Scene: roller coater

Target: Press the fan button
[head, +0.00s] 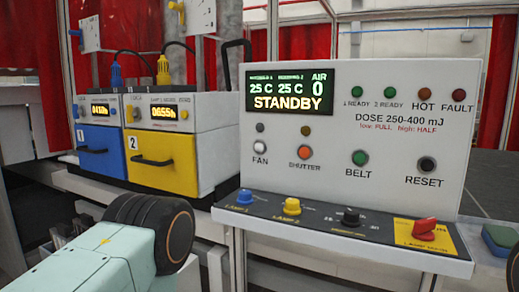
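The fan button (260,147) is a small grey-white round button on the upright face of the white control panel (345,185), at its left side, above the label FAN. A small dark grey lamp sits just above it and looks unlit. A light green link of mine with a black joint reaches in from the lower left, below and left of the panel. No fingertips of either gripper show in the head view. Nothing is seen touching the fan button.
Beside it are the orange shutter button (304,152), green belt button (360,158) and black reset button (427,164). The display (290,90) reads STANDBY. Knobs and a red switch (424,228) line the sloped ledge below. Blue (100,165) and yellow (165,172) lamp units stand left.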

